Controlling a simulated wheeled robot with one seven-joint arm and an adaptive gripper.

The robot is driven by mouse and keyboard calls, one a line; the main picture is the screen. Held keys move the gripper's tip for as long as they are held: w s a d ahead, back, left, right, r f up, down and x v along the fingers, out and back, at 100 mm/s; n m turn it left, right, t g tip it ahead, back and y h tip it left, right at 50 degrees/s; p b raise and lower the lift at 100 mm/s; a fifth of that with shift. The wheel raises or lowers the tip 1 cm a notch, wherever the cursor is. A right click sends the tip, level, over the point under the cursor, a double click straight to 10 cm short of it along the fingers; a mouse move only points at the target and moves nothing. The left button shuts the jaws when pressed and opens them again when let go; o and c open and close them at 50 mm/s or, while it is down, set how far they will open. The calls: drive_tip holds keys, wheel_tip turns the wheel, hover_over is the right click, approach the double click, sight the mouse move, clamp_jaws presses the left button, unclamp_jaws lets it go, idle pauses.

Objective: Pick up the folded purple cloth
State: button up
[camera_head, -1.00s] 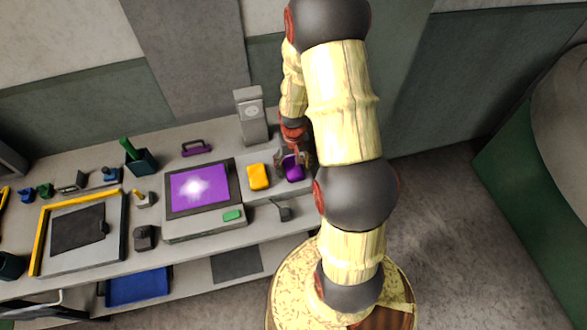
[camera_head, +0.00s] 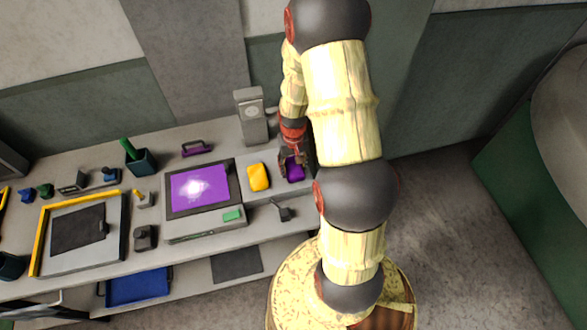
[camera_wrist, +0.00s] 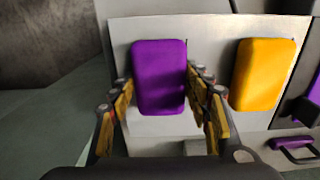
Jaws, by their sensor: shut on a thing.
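The folded purple cloth (camera_head: 295,172) lies at the right end of the workbench in the head view, partly hidden by my gripper (camera_head: 292,160). In the wrist view the purple cloth (camera_wrist: 159,78) stands between the two fingers of my gripper (camera_wrist: 160,88). The fingers are closed in against its left and right sides. A folded yellow cloth (camera_head: 258,177) lies just to the left of it in the head view; it also shows on the right in the wrist view (camera_wrist: 263,74).
A flat device with a purple panel (camera_head: 200,187) sits left of the yellow cloth. A grey upright device (camera_head: 251,117) stands behind. A small dark tool (camera_head: 284,211) lies near the front edge. A purple handle (camera_head: 197,148) lies farther back.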

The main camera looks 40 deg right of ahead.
drive_tip(key=shift+r, duration=0.1)
drive_tip(key=shift+c, duration=0.3)
drive_tip(key=shift+r, duration=0.6)
drive_tip(key=s+a+r, duration=0.4)
drive_tip(key=a+r, duration=0.7)
drive_tip(key=a, duration=0.2)
drive_tip(key=shift+s+a+r+p, duration=0.15)
drive_tip(key=shift+r+p, duration=0.2)
drive_tip(key=shift+p, duration=0.1)
drive_tip(key=o, duration=0.6)
drive_tip(key=c, duration=0.4)
drive_tip(key=shift+c, duration=0.3)
